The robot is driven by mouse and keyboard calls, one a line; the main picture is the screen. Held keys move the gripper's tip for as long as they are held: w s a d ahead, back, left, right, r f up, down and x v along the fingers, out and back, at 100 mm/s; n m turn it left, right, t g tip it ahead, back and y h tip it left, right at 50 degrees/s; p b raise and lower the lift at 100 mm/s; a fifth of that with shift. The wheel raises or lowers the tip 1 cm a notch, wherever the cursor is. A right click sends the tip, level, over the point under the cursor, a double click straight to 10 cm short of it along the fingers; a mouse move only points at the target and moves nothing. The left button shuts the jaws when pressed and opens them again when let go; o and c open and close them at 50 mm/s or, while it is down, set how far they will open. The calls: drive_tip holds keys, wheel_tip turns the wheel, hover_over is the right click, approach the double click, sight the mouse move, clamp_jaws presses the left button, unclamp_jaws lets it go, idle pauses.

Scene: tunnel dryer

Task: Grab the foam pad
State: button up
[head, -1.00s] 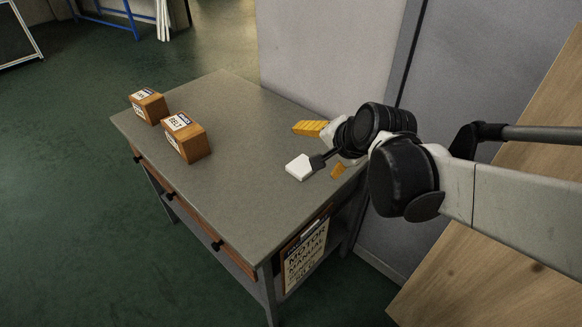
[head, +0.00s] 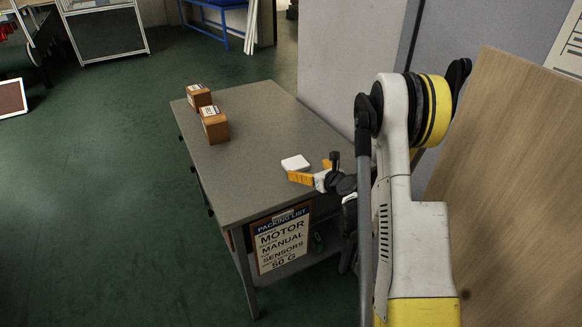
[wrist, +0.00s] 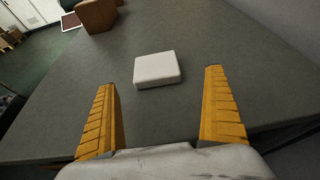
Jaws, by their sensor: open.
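The foam pad is a white, flat, rounded square lying on the grey table. In the head view the foam pad (head: 295,163) is near the table's right side, just beyond my gripper. In the wrist view the foam pad (wrist: 157,69) lies ahead of the fingertips, roughly centred between them and not touching either. My gripper (wrist: 160,80) is open, its two orange ribbed fingers wide apart and empty. In the head view my gripper (head: 302,172) is partly hidden behind its own wrist; one orange finger shows clearly beside the pad.
The grey table (head: 255,125) carries two brown labelled boxes, one nearer (head: 215,124) and one farther (head: 198,97), at its far left side. A packing list sign (head: 281,240) hangs at the near end. A wall panel stands behind. The middle of the tabletop is clear.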

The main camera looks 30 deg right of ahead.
sight(296, 164)
drive_tip(key=x, duration=0.3)
drive_tip(key=shift+w+f+b, duration=0.1)
drive_tip(key=shift+b, duration=0.2)
drive_tip(key=x, duration=0.1)
drive_tip(key=b+x, duration=0.1)
drive_tip(key=x, duration=0.1)
drive_tip(key=a+b+x, duration=0.1)
drive_tip(key=x, duration=0.1)
drive_tip(key=shift+w+r, duration=0.1)
drive_tip(key=shift+r, duration=0.15)
drive_tip(key=shift+w+d+f+b, duration=0.15)
drive_tip(key=shift+w+b, duration=0.2)
drive_tip(key=shift+w, duration=0.2)
drive_tip(key=c, duration=0.9)
